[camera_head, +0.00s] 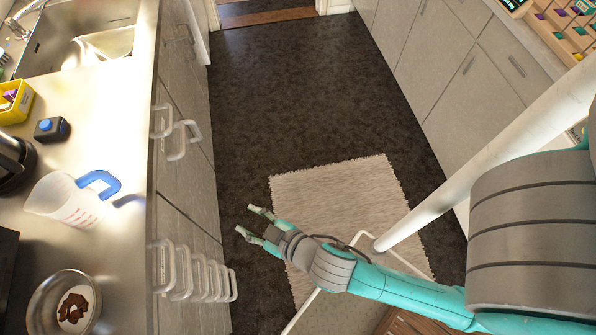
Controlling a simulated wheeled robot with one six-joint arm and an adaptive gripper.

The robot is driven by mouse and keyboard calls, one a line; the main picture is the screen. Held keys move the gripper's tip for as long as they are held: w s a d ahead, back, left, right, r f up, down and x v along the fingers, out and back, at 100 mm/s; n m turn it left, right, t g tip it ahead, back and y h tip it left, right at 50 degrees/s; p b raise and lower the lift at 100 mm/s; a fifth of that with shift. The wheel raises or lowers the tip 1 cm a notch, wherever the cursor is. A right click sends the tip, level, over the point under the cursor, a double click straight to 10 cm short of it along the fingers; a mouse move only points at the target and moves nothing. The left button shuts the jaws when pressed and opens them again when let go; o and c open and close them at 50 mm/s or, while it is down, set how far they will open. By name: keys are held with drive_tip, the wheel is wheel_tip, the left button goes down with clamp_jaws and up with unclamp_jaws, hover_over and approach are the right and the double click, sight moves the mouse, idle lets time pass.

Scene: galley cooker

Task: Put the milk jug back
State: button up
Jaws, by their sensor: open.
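A clear measuring jug (68,203) with a blue handle and red markings is on the left counter; it is the only jug I can make out, and I cannot tell if it holds milk. My gripper (250,223) is open and empty. It is over the floor between the counters, to the right of the jug and apart from it. Its fingers point left towards the drawer fronts.
The left counter (100,90) also holds a metal bowl (36,312) with brown pieces, a dark box with a blue knob (51,129), a yellow bin (14,104) and a sink (75,30). Handles (185,272) stick out below. A rug (335,190) lies on open floor.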

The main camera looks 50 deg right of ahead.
drive_tip(key=s+d+r+m, duration=0.1)
drive_tip(key=s+d+r, duration=0.2)
drive_tip(key=s, duration=0.7)
drive_tip(key=s+d+r+m+t+h, duration=0.1)
drive_tip(key=s+d+r+m, duration=0.1)
drive_tip(key=s, duration=0.7)
drive_tip(key=shift+s+d+r+m+t, duration=0.35)
drive_tip(key=shift+d+r, duration=0.3)
drive_tip(key=shift+d, duration=0.4)
